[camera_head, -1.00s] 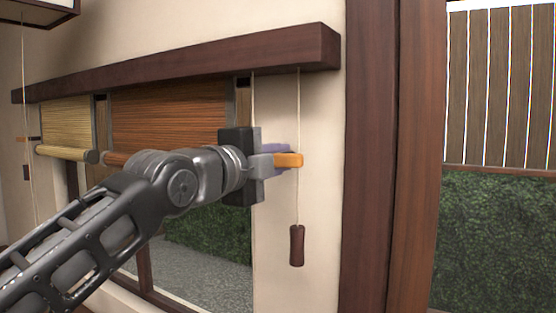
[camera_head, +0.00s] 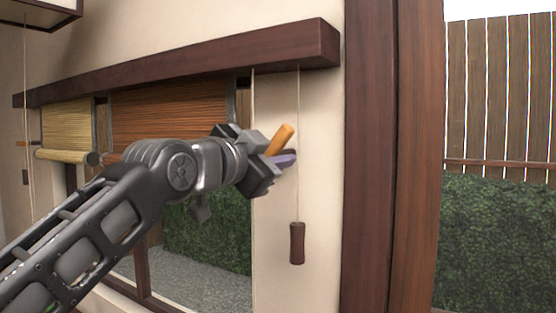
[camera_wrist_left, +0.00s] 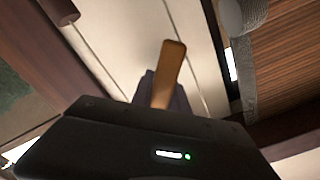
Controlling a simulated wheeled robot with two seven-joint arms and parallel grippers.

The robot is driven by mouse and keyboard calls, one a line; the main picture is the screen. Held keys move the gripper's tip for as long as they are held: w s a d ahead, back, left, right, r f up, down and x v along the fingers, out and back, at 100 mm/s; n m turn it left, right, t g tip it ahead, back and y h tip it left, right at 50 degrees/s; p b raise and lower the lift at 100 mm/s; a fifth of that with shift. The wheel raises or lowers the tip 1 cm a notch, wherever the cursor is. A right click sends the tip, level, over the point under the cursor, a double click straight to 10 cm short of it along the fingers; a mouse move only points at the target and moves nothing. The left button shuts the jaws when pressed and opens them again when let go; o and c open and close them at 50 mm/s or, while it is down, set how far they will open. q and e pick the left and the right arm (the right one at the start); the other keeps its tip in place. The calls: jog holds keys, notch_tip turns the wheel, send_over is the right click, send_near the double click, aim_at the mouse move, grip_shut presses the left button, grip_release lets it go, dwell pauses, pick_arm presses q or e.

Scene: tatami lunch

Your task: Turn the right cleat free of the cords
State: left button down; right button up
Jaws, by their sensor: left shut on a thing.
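The right cleat shows as an orange bar (camera_head: 283,138) at the pale wall, tilted with its upper end to the right. My left gripper (camera_head: 270,162) is shut on it and rolled at an angle, hiding its middle and lower part. A thin cord (camera_head: 299,95) hangs from the dark rail past the cleat to a brown wooden pull (camera_head: 297,243). I cannot tell whether cords still touch the cleat. In the left wrist view the orange bar (camera_wrist_left: 167,75) stands up between the fingers. My right gripper is not in view.
The dark wooden rail (camera_head: 200,62) runs above, with an orange-brown blind (camera_head: 170,112) and a pale blind (camera_head: 68,125) under it. A thick brown post (camera_head: 375,160) stands to the right of the cleat. A window with a hedge is behind my arm.

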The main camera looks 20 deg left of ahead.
pick_arm(q)
jog(key=n, duration=0.8)
jog(key=shift+f, duration=0.1)
dwell(0.3)
jog(key=c, duration=1.3)
grip_release()
jog(key=shift+s+b, duration=0.15)
jog(key=shift+b, duration=0.2)
jog(key=s, duration=0.2)
jog(key=s+b, duration=0.1)
jog(key=s, duration=0.2)
jog(key=s+a+b, duration=0.1)
jog(key=s, duration=0.1)
jog(key=shift+s, duration=0.25)
